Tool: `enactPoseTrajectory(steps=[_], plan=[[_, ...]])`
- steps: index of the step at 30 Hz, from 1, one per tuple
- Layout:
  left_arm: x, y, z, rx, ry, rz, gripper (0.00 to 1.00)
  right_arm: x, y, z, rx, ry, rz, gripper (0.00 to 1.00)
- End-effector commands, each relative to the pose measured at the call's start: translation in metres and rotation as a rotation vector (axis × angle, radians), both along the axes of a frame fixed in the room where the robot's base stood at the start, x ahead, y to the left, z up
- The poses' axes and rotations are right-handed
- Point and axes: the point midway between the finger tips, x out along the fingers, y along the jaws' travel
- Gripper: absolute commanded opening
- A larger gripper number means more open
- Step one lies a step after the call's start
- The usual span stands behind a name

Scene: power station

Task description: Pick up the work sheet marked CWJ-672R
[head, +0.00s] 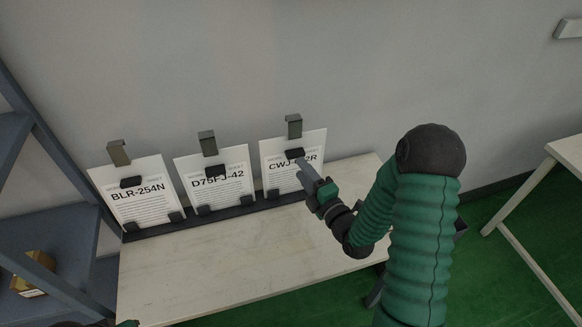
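The work sheet marked CWJ-672R (283,173) is a white board with black print, the rightmost of three standing in a row. It leans back in a dark rack (245,209) on the table, with a grey clip at its top edge. My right gripper (307,174) is in front of its right half and covers part of the printed code. I cannot tell whether its fingers touch the sheet, or whether they are open or shut. A small green and dark bit, possibly of my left arm, shows at the bottom left edge; the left gripper itself is not seen.
Sheets BLR-254N (142,208) and D75FJ-42 (219,188) stand to the left in the same rack. The pale table (220,260) is bare in front. A grey wall (230,60) rises behind. A blue shelf (50,220) stands left, another table (566,153) right.

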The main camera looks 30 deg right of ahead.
Motion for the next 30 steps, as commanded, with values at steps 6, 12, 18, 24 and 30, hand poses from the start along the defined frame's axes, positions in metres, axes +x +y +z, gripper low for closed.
enactPoseTrajectory(steps=[6, 12, 18, 24, 30], plan=[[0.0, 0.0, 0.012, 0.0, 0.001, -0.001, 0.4, 0.037, -0.007, 0.005, 0.0, -0.002, 0.0, 0.4], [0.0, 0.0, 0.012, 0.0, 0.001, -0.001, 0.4, 0.051, -0.006, 0.003, 0.0, -0.001, -0.001, 0.4], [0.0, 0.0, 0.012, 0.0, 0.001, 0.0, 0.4, 0.05, -0.005, 0.003, -0.001, -0.001, 0.0, 0.3], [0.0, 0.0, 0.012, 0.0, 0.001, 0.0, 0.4, 0.05, -0.006, 0.003, 0.0, 0.0, -0.001, 0.03], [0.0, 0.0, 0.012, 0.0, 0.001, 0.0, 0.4, 0.05, -0.007, 0.002, 0.0, 0.0, -0.001, 0.0]])
